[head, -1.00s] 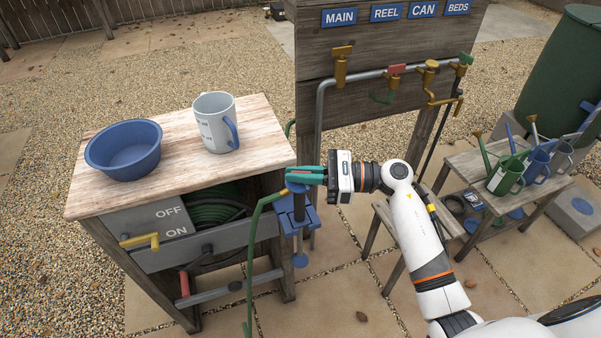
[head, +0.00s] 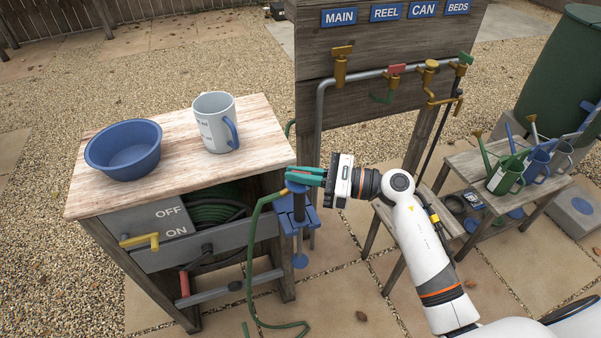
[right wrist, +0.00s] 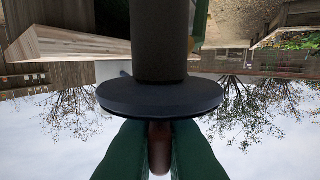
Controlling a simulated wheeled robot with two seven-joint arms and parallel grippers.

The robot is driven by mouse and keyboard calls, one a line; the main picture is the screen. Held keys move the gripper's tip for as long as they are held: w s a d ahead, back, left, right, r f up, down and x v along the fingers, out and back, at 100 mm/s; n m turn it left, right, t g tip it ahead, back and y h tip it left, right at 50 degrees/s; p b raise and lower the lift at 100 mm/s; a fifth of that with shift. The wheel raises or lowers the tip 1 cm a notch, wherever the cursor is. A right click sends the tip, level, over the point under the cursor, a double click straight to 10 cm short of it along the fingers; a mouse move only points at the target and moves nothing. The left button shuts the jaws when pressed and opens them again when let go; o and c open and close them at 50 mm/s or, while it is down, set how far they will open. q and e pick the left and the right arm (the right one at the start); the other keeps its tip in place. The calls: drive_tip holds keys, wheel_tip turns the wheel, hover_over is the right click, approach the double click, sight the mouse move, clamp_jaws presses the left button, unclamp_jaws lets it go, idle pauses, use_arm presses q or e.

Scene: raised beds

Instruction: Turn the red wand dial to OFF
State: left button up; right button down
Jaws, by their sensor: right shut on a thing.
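My right gripper (head: 308,177), with teal fingers, is shut at the top of an upright dark wand (head: 298,208) beside the bench's right end. In the right wrist view a reddish-brown part, apparently the dial (right wrist: 160,148), sits between the fingers (right wrist: 160,162), just past a dark round collar (right wrist: 160,94). The fingers hide most of the dial, and its setting cannot be read. A blue clamp (head: 290,222) surrounds the wand below the gripper. A green hose (head: 254,240) runs from near the wand's top. My left gripper is not in view.
The wooden bench (head: 255,150) carries a blue bowl (head: 125,150) and a grey mug (head: 214,122). A yellow lever (head: 140,240) sits by an OFF/ON panel (head: 172,222). A tap board (head: 350,45) stands behind; watering cans (head: 508,175) are at right.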

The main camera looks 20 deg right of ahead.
drive_tip(key=shift+s+m+t+h+p, duration=0.15)
drive_tip(key=shift+m+t+h+p, duration=0.2)
drive_tip(key=shift+m+t+h, duration=0.5)
drive_tip(key=shift+a+r+m+t+h+p, duration=0.1)
drive_tip(key=shift+r+m+t+h+p, duration=0.1)
drive_tip(key=shift+m+t+h+p, duration=1.35)
drive_tip(key=shift+t+h+p, duration=0.2)
drive_tip(key=shift+t+p, duration=0.25)
drive_tip(key=shift+f+m+t+h+p, duration=0.15)
drive_tip(key=shift+m+t+h+p, duration=0.35)
drive_tip(key=shift+h+p, duration=0.15)
drive_tip(key=c, duration=1.5)
unclamp_jaws()
drive_tip(key=shift+c, duration=0.2)
